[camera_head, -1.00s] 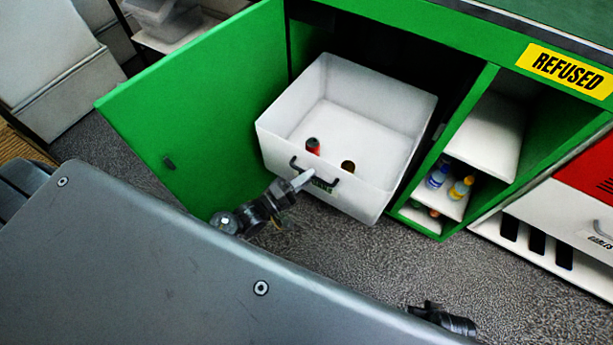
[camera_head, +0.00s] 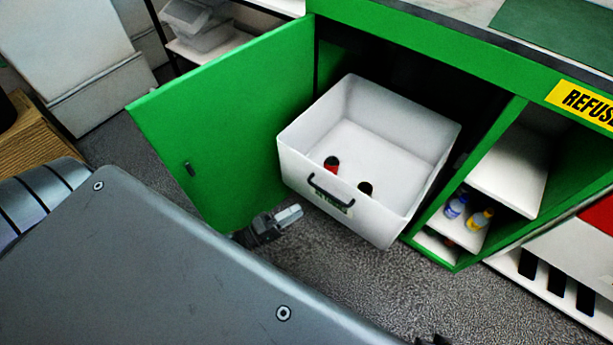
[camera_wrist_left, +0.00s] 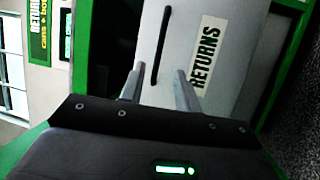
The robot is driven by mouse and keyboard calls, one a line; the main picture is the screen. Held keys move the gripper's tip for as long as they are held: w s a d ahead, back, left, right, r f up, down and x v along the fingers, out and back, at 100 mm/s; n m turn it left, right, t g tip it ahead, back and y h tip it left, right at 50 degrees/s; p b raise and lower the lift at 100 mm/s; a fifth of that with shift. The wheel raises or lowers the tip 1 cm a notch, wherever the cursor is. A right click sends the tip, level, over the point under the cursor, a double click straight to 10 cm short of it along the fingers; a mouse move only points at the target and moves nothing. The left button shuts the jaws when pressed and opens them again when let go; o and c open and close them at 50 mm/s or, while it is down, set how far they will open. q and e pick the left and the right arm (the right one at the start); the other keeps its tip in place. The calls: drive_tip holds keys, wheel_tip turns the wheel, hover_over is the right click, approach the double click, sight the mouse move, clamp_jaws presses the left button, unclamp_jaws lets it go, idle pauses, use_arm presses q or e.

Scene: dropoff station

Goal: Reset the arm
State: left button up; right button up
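My left gripper (camera_head: 289,215) is below and left of the white drawer's front in the head view, apart from its dark handle (camera_head: 330,190). In the left wrist view the two fingers (camera_wrist_left: 160,85) stand apart with nothing between them. The handle (camera_wrist_left: 161,45) and the RETURNS label (camera_wrist_left: 205,57) show beyond the fingers. The white drawer (camera_head: 437,145) is pulled out of the green cabinet. My right gripper cannot be made out; only a dark sliver shows at the bottom edge of the head view.
The green door (camera_head: 235,120) stands open on the left. Shelves with small bottles (camera_head: 480,218) are right of the drawer. Grey floor (camera_head: 340,270) is clear in front.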

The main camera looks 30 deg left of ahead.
use_arm(q)
drive_tip(key=shift+s+a+f, duration=0.1)
drive_tip(key=shift+s+a, duration=0.2)
drive_tip(key=shift+s, duration=0.2)
